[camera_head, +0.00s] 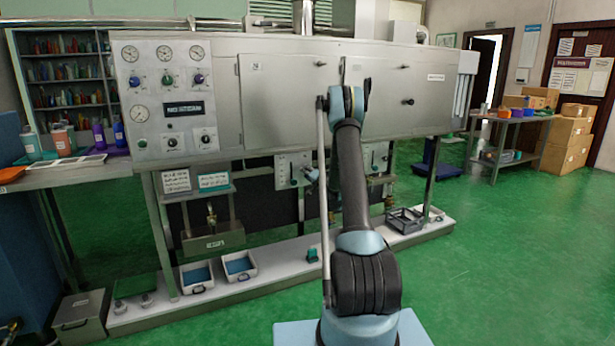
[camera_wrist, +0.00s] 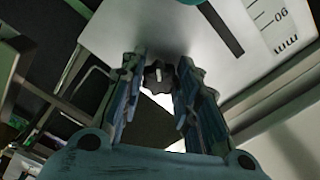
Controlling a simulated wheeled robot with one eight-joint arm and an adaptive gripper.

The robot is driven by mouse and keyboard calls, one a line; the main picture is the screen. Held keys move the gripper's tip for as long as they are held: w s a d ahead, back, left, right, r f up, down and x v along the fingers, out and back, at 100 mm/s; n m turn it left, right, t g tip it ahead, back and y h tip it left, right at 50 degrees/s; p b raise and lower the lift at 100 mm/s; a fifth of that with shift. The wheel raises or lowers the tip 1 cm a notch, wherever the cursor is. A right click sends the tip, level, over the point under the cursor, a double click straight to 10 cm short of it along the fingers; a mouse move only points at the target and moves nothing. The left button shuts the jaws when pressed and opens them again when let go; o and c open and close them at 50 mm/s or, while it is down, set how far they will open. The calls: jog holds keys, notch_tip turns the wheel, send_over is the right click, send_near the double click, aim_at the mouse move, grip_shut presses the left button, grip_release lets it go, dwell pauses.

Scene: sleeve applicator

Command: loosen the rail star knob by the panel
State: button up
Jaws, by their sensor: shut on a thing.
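The dark star knob (camera_wrist: 158,76) sits between the fingertips of my gripper (camera_wrist: 160,70) in the wrist view. My gripper is shut on it, with one finger on each side. The knob is in front of a pale plate (camera_wrist: 205,45) with a dark slot and a millimetre scale. In the head view, a small pale plate (camera_head: 285,172) stands below the steel cabinet, and a light blue part of my gripper (camera_head: 311,176) shows at its right edge. The knob cannot be made out there. The gauge panel (camera_head: 170,100) is on the cabinet's left.
The steel cabinet (camera_head: 290,100) spans the middle. A second small plate (camera_head: 378,157) is to the right of my arm. A low shelf (camera_head: 275,275) carries two white bins (camera_head: 197,276) and a dark crate (camera_head: 405,220). The green floor at right is open.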

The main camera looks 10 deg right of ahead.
jog(key=shift+n, duration=0.6)
jog(key=o, duration=1.1)
jog(key=shift+f, duration=0.1)
jog(key=shift+c, duration=0.2)
jog(key=v, duration=1.2)
